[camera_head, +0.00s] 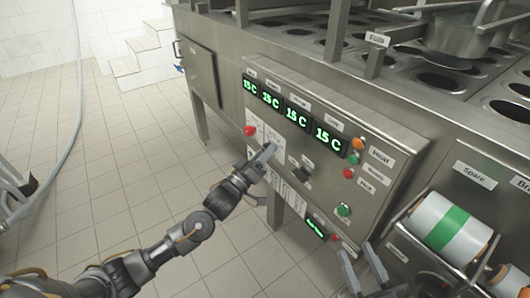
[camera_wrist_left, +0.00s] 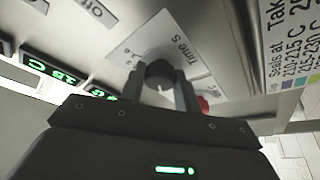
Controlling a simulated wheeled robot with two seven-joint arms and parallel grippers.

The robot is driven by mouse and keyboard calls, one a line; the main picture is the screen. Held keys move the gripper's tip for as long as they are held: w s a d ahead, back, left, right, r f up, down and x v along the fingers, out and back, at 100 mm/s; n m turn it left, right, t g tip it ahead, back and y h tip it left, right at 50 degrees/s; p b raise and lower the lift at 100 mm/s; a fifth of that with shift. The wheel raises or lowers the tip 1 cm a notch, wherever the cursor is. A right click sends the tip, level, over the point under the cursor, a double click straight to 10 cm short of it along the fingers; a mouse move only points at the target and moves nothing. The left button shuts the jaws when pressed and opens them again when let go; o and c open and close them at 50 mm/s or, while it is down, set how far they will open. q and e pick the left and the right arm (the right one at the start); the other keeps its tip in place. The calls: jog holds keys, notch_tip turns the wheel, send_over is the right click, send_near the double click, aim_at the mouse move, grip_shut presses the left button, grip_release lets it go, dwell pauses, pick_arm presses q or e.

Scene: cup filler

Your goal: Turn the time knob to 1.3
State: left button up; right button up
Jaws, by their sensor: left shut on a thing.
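The time knob (camera_wrist_left: 159,74) is a dark round knob on a white plate marked "Time S" in the left wrist view. My left gripper (camera_wrist_left: 160,88) has one finger on each side of it and is shut on it. In the head view my left gripper (camera_head: 268,153) reaches the front of the control panel (camera_head: 372,128) and hides the knob. The dial's numbers and the knob's setting cannot be read. My right gripper (camera_head: 362,258) is at the bottom right of the head view, its fingers apart with nothing between them.
Green displays reading 15 C (camera_head: 298,119) line the panel above. A red button (camera_head: 250,131) is left of my left gripper, and another black knob (camera_head: 302,174) is right of it. A roll with a green band (camera_head: 446,228) stands at right.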

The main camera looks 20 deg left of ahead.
pick_arm(q)
jog(key=shift+w+a+m+g+h+b, duration=0.15)
jog(key=shift+m+g+h, duration=1.25)
jog(key=shift+m, duration=2.75)
jog(key=shift+a+m+g+h+b, duration=0.2)
jog(key=shift+m+g+h, duration=1.15)
jog(key=shift+m, duration=2.75)
jog(key=shift+w+a+m+g+h+b, duration=0.2)
jog(key=shift+m+g+h, duration=1.15)
jog(key=shift+m, duration=2.8)
pick_arm(e)
jog(key=shift+s+d+r+t+y, duration=0.1)
jog(key=shift+d+r+t+y, duration=0.15)
jog(key=shift+r+t, duration=0.35)
jog(key=shift+d+r+t+y, duration=0.15)
jog(key=shift+r+t+y, duration=0.2)
jog(key=shift+r+t, duration=0.25)
pick_arm(q)
jog(key=shift+s+d, duration=0.1)
jog(key=shift+d, duration=0.05)
pick_arm(e)
jog(key=shift+r, duration=0.15)
pick_arm(q)
jog(key=o, duration=1)
pick_arm(e)
jog(key=shift+s+f, duration=0.1)
jog(key=shift+f, duration=0.1)
